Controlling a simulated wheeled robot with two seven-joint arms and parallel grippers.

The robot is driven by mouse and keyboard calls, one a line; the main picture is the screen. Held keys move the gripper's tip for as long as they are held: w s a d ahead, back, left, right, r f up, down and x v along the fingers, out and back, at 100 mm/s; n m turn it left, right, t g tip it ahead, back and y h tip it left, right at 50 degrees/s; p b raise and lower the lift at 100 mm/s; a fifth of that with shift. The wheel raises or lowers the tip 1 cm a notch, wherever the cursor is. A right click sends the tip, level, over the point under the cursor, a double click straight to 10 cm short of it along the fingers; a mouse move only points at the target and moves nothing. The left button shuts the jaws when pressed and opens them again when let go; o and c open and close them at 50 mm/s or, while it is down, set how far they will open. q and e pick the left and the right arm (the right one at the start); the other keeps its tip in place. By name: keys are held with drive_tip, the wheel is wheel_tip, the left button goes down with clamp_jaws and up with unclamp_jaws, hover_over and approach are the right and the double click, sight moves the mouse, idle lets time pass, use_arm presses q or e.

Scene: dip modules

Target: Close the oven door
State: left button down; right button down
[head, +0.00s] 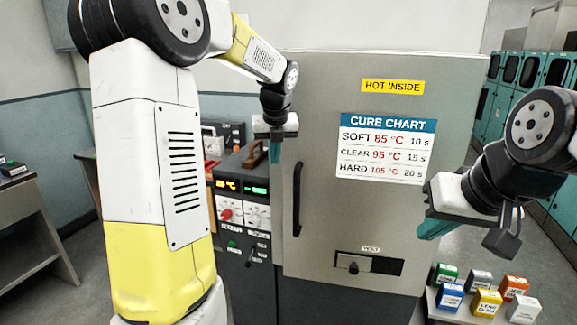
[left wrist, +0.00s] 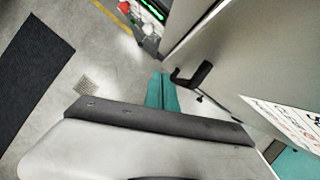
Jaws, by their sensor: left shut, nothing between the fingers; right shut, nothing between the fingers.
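The grey oven door (head: 315,110) fills the middle of the head view, with a yellow "HOT INSIDE" label and a cure chart on it. Its black vertical handle (head: 297,200) is near its left edge. I cannot tell whether the door is fully shut or ajar. My left gripper (head: 275,152) is shut and empty, near the door's left edge, above the handle. In the left wrist view, its teal fingers (left wrist: 162,92) are together, beside the black handle (left wrist: 192,76) in the picture; contact is not clear. My right gripper (head: 436,229) is shut and empty in front of the door's lower right.
A control panel (head: 242,215) with displays and knobs stands left of the door. Several small coloured boxes (head: 485,303) sit on a low surface at lower right. A table (head: 35,190) is at far left. Teal cabinets (head: 548,75) line the right.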

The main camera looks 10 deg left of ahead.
use_arm(q)
drive_tip(key=s+a+f+n+h, duration=0.1)
drive_tip(key=s+f+n+h, duration=0.1)
drive_tip(key=s+n+h, duration=0.8)
drive_tip(key=w+d+f+n+y, duration=0.2)
drive_tip(key=w+d+f, duration=0.3)
drive_tip(key=w+f, duration=0.3)
drive_tip(key=shift+w+n+y, duration=0.3)
drive_tip(key=shift+w, duration=0.7)
drive_tip(key=shift+w, duration=0.1)
